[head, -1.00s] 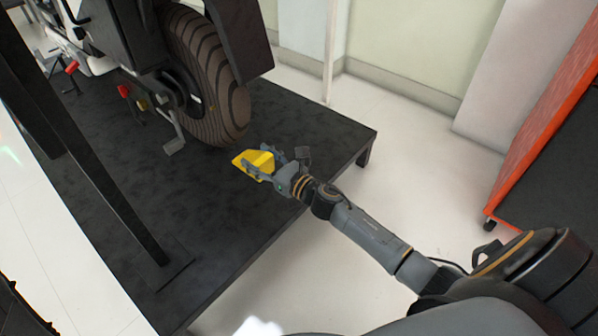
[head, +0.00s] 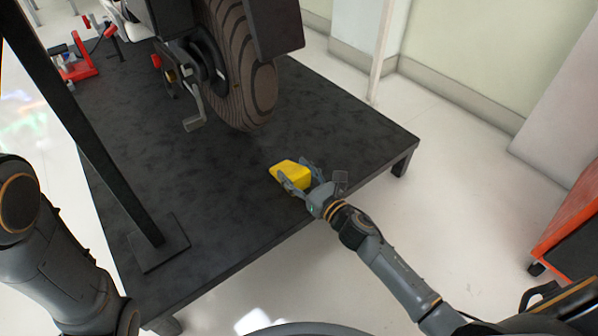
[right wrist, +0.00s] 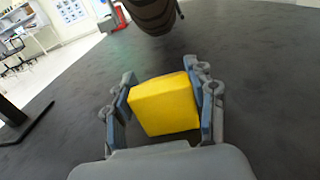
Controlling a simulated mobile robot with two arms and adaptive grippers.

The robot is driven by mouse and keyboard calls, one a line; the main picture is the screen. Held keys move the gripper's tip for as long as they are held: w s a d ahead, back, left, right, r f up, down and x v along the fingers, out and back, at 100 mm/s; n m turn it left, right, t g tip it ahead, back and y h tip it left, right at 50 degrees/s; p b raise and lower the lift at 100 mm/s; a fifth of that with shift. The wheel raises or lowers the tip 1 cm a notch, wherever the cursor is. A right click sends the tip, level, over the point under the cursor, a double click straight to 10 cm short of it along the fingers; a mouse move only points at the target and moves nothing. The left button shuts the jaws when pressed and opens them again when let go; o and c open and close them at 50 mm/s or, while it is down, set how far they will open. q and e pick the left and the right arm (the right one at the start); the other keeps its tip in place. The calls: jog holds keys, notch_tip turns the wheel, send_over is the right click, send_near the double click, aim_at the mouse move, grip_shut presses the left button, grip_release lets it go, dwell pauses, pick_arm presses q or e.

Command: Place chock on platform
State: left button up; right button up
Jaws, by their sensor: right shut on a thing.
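The yellow chock (head: 292,173) is between the fingers of my right gripper (head: 304,178), which is shut on it. In the right wrist view the chock (right wrist: 165,104) fills the space between the two fingers (right wrist: 164,108). The black platform (head: 230,190) lies below the chock; whether the chock touches it or is just above it I cannot tell. The chock is near the platform's right front edge, in front of the motorcycle's tyre (head: 240,85) and apart from it. My left arm shows at the lower left of the head view, but its gripper is out of view.
A black post (head: 85,125) with a square foot (head: 158,243) stands on the platform's left side. A red stand (head: 76,65) is at the back left. A red cabinet (head: 572,225) is at the right. The platform's middle is clear.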

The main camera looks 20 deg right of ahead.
jog(key=shift+f, duration=0.15)
jog(key=o, duration=1.5)
jog(key=shift+r, duration=0.2)
jog(key=v, duration=1.2)
